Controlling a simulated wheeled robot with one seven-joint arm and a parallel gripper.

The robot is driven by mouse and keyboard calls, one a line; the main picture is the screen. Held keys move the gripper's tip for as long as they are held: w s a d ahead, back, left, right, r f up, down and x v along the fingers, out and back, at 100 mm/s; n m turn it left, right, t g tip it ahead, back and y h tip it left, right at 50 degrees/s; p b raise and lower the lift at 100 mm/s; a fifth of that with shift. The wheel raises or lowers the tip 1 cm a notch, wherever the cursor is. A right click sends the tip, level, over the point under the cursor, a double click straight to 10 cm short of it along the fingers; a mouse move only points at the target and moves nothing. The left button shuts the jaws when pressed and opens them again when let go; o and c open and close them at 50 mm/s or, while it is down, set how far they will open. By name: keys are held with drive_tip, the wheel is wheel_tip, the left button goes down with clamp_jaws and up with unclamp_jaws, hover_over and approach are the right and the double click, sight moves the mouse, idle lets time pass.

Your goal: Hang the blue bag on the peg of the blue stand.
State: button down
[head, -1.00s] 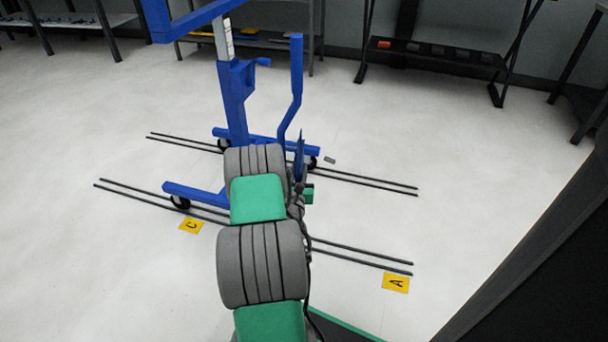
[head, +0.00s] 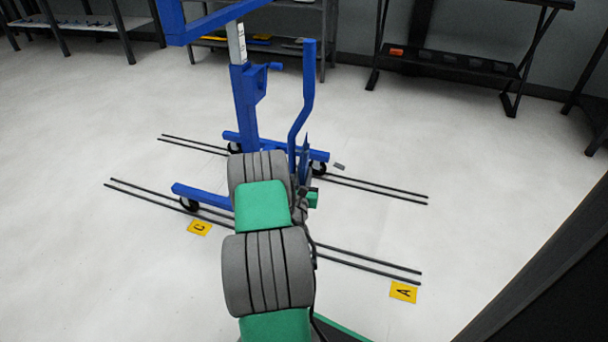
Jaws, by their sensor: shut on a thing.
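The blue stand (head: 243,105) is a wheeled frame with an upright post and low legs, standing on the floor ahead. A bent blue bar (head: 303,100) rises at its right side. A small, thin, darker blue piece (head: 304,158) shows just beside my arm; I cannot tell whether it is the blue bag or part of the stand. No peg can be made out; the top of the stand is cut off by the picture's edge. My grey and green arm reaches forward toward the stand and hides my gripper, so its jaws cannot be seen.
Pairs of dark rails (head: 370,260) run across the floor by the stand, with yellow markers C (head: 200,228) and A (head: 403,292). Shelves and a dark bench (head: 450,66) line the back wall. A large dark panel fills the lower right. Floor right of the stand is mostly clear.

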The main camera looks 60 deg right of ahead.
drive_tip(key=shift+a, duration=0.2)
drive_tip(key=shift+f, duration=0.75)
idle(0.4)
drive_tip(key=c, duration=1.2)
unclamp_jaws()
drive_tip(key=shift+s, duration=0.1)
drive_tip(key=shift+o, duration=0.2)
drive_tip(key=shift+a+f, duration=0.1)
